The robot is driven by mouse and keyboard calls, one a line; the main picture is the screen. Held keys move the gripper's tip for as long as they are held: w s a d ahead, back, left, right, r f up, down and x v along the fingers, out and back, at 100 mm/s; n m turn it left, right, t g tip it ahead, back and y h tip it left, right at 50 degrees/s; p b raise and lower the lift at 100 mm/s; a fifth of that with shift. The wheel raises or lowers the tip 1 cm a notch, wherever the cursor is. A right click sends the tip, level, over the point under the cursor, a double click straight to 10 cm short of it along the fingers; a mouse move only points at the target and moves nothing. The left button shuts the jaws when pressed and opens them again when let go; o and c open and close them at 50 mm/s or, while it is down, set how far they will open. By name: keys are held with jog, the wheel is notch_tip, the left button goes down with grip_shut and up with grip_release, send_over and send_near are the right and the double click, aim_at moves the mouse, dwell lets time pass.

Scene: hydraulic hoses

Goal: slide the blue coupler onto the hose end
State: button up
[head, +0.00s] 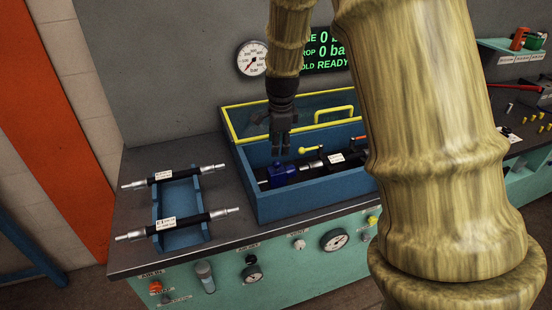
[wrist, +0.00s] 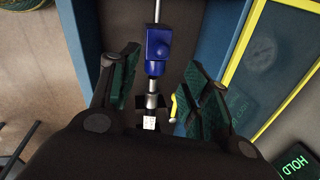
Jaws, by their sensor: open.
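The blue coupler (head: 284,174) sits at the left end inside the blue test box, and it also shows in the wrist view (wrist: 158,48). A silver hose end (wrist: 152,100) with a black hose and a white tag lies in line with it; in the head view the silver fitting (head: 312,166) is to the coupler's right. I cannot tell whether coupler and hose end touch. My gripper (head: 281,148) points down just above the coupler. In the wrist view its two green-padded fingers (wrist: 162,88) are apart, with the hose end between them and nothing held.
The blue box (head: 300,210) has walls around the hose and a raised yellow-framed lid (head: 235,124) behind. A yellow-handled lever (head: 310,150) stands close to the hose. Two hoses rest on a blue rack (head: 182,195) at left. My arm hides the box's right part.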

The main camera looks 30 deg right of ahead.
aim_at(277, 161)
jog(key=f, duration=0.1)
jog(key=w+f, duration=0.1)
jog(key=f, duration=0.1)
jog(key=f+p, duration=0.1)
jog(key=f, duration=0.1)
jog(key=shift+w+d, duration=0.2)
jog(key=shift+w, duration=0.1)
notch_tip(277, 161, down, 2)
jog(key=shift+f+p, duration=0.25)
jog(key=shift+p, duration=0.2)
jog(key=shift+w+d+f, duration=0.15)
jog(key=shift+f, duration=0.65)
grip_shut()
